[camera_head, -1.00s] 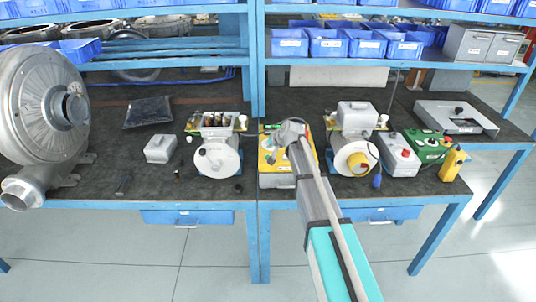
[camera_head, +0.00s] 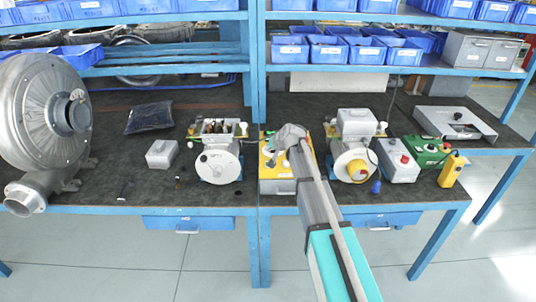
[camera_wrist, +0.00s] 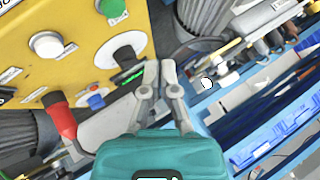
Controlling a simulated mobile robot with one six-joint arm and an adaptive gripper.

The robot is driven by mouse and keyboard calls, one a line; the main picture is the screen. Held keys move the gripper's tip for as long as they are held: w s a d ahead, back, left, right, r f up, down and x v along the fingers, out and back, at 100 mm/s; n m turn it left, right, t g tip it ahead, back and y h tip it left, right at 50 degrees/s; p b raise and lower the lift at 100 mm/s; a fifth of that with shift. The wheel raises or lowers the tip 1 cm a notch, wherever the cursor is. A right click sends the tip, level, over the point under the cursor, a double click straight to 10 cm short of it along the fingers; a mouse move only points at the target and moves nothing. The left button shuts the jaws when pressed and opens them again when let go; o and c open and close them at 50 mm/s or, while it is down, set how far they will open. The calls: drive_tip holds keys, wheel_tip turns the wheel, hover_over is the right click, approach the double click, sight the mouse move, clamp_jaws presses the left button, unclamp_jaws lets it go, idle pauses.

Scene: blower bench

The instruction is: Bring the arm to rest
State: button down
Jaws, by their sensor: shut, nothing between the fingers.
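My arm reaches from the bottom of the head view up over the bench's front edge. My gripper (camera_wrist: 160,66) shows in the wrist view with its two fingers close together and nothing between them. In the head view its end (camera_head: 285,142) is over the yellow control box (camera_head: 277,187) and hides part of it; the fingertips are hard to make out there. In the wrist view the yellow panel (camera_wrist: 50,75) with white, green and red controls fills the left side, beside the fingers. I cannot tell how far apart they are.
A large grey blower (camera_head: 40,110) is at far left. A grey box (camera_head: 400,168) and green box (camera_head: 425,155) stand right. Shelves with blue bins (camera_head: 327,48) are behind.

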drive_tip(key=s+d+f+g+h, duration=0.1)
drive_tip(key=s+d, duration=0.4)
drive_tip(key=s, duration=0.7)
drive_tip(key=s+d+f+n+g+h, duration=0.1)
drive_tip(key=s+d+g, duration=0.3)
drive_tip(key=s, duration=0.8)
drive_tip(key=s+d+f+g+h, duration=0.2)
drive_tip(key=s+d, duration=0.4)
drive_tip(key=s, duration=0.6)
drive_tip(key=shift+f+n+h, duration=0.4)
drive_tip(key=shift+f+h, duration=0.3)
drive_tip(key=shift+f, duration=0.1)
drive_tip(key=shift+s, duration=0.2)
